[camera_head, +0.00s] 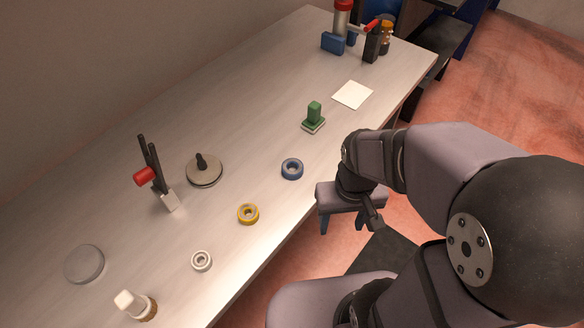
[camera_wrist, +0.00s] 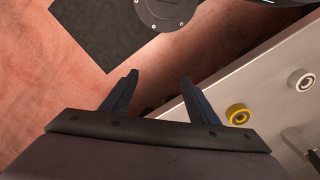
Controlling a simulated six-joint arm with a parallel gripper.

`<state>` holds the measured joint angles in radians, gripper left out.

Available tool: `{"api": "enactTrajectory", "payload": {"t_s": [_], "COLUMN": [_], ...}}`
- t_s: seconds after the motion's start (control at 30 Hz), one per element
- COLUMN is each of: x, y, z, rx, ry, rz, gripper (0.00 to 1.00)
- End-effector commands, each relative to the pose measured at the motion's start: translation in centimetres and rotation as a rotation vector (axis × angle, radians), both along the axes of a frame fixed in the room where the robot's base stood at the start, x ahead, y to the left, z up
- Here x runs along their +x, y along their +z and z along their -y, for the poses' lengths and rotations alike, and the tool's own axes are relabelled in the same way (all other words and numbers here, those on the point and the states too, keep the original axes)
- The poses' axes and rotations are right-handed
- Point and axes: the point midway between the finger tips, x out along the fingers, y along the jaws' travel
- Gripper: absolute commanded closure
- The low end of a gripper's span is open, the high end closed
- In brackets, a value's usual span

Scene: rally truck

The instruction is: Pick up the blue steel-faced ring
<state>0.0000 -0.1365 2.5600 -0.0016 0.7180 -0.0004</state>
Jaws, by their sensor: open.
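The blue ring (camera_head: 292,169) lies flat on the light wooden bench (camera_head: 262,110), near its front edge. It has a dark centre hole, and a steel face is hard to make out at this size. My gripper (camera_head: 342,228) is off the bench edge, to the right of and below the ring in the head view. In the wrist view my gripper (camera_wrist: 157,88) shows two dark fingers spread apart with nothing between them. The blue ring does not show in the wrist view.
A yellow ring (camera_head: 248,214) and a white ring (camera_head: 201,261) lie along the front edge. A green-handled block (camera_head: 313,117), a knobbed disc (camera_head: 204,170) and a red-handled clamp (camera_head: 158,178) stand nearby. The bench around the blue ring is clear.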

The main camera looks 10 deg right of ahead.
Motion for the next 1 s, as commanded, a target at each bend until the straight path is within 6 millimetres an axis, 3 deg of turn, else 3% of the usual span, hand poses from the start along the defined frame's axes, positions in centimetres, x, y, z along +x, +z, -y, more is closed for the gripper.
{"api": "enactTrajectory", "payload": {"t_s": [0.43, 0.7, 0.77, 0.87, 1.0], "x": [-0.1, -2.1, -1.0, 2.3, 8.5], "y": [0.4, -1.4, -1.7, -2.2, -2.9], "z": [-0.4, -1.7, -2.1, -3.3, -5.2], "rx": [0.0, -0.007, -0.009, -0.013, -0.015], "ry": [0.017, 0.083, 0.102, 0.133, 0.15], "rz": [-0.008, -0.171, -0.191, -0.199, -0.169], "gripper": [0.3, 0.3, 0.3, 0.3, 0.3]}}
